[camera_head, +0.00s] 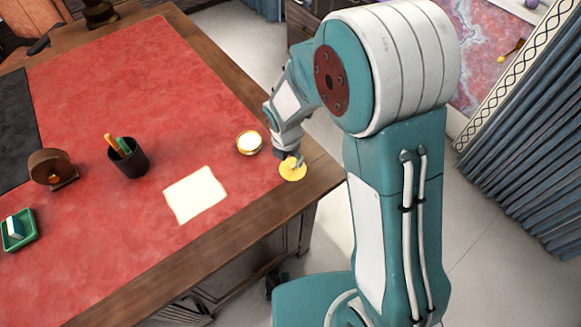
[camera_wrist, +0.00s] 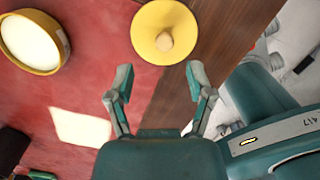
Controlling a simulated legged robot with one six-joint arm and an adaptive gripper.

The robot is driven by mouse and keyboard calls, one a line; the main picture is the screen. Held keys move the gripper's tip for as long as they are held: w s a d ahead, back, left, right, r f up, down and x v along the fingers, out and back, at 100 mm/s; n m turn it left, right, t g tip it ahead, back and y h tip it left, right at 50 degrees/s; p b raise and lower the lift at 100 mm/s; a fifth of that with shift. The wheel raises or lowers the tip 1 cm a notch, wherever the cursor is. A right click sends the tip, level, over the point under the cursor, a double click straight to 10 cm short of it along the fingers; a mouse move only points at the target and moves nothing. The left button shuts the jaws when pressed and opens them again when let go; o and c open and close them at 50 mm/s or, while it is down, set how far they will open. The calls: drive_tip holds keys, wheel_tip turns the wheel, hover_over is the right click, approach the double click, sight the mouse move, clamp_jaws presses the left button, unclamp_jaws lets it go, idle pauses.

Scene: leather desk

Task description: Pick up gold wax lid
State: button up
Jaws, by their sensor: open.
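The gold wax lid (camera_head: 294,170) is a round yellow disc with a knob, lying near the desk's right corner. In the wrist view the lid (camera_wrist: 150,42) lies partly on the red leather and partly on the wooden border, its knob facing up. My gripper (camera_wrist: 155,80) is open and empty, its two fingertips just short of the lid in that view. In the head view my gripper (camera_head: 288,157) is right over the lid and partly hides it. I cannot tell the exact height between them.
A gold-rimmed white jar (camera_head: 250,143) stands close to the left of the lid. A cream paper (camera_head: 195,194), a dark pen cup (camera_head: 128,160), a brown round object (camera_head: 50,168) and a green tray (camera_head: 30,239) lie further left. The desk edge (camera_head: 318,180) is near.

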sight(294, 165)
drive_tip(key=f, duration=0.1)
drive_tip(key=d+f, duration=0.1)
drive_tip(key=f, duration=0.1)
drive_tip(key=shift+w+d+f, duration=0.3)
drive_tip(key=shift+d+f, duration=0.1)
drive_tip(key=shift+a+f, duration=0.1)
drive_tip(key=shift+f, duration=0.2)
drive_tip(key=shift+a+f, duration=0.15)
drive_tip(key=shift+a, duration=0.4)
drive_tip(key=shift+d, duration=0.2)
drive_tip(key=c, duration=0.8)
drive_tip(key=shift+d, duration=0.25)
clamp_jaws()
